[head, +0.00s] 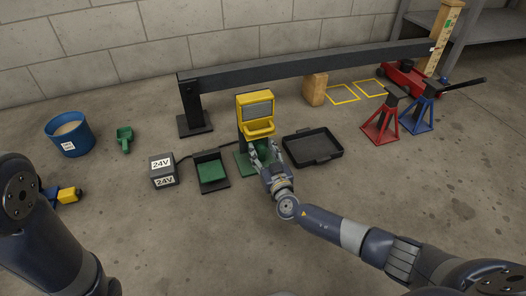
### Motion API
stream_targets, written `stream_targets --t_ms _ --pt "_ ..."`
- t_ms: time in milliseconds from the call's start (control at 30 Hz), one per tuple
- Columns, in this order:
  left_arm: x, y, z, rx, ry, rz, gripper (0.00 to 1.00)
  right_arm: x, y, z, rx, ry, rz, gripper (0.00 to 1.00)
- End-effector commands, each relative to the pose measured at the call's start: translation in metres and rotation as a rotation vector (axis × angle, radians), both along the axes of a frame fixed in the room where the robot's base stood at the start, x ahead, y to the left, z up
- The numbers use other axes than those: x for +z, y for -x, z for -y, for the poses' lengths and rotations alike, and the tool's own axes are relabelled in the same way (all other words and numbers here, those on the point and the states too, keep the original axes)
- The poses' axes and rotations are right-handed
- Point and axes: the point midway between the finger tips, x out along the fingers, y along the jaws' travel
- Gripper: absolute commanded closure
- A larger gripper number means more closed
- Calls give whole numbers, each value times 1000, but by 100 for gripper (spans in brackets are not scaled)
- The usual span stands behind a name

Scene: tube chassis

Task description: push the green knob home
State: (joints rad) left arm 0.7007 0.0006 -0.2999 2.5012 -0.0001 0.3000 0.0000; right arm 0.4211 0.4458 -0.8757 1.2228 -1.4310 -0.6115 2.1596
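A yellow device (255,106) with a grey panel stands upright on a green base (241,160) near the middle of the floor. My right gripper (262,149) is at the foot of this device, its two fingers apart. Green shows between and beside the fingers; I cannot tell a separate green knob from the base there, and the gripper covers part of this area. I cannot tell whether the fingers touch anything. My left arm comes in at the left edge; its gripper is not in view.
A 24V box (164,171) and a black holder with a green pad (211,171) stand left of the device. A black tray (313,147) lies to the right. Behind runs a dark beam (310,65). Red (381,125) and blue (418,113) stands are farther right. The front floor is clear.

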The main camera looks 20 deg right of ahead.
Motion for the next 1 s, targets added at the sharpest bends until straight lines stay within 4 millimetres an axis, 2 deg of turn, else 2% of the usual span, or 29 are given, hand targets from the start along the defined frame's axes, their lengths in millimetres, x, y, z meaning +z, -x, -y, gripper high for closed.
stream_targets --t_ms 267,433,700,833,1000 --pt "0 -1 0 0 2 -4 12 -1 10 0 2 -2 -2 54" --pt "0 -1 0 0 1 -2 12 -1 35 1 2 -1 -2 54" --pt "0 -1 0 0 0 -2 12 -2 89 2 2 0 -3 54" --pt "0 -1 0 0 0 -2 12 -1 107 4 0 0 -2 54" --pt "0 -1 0 0 0 -2 12 0 118 4 1 0 -1 54"
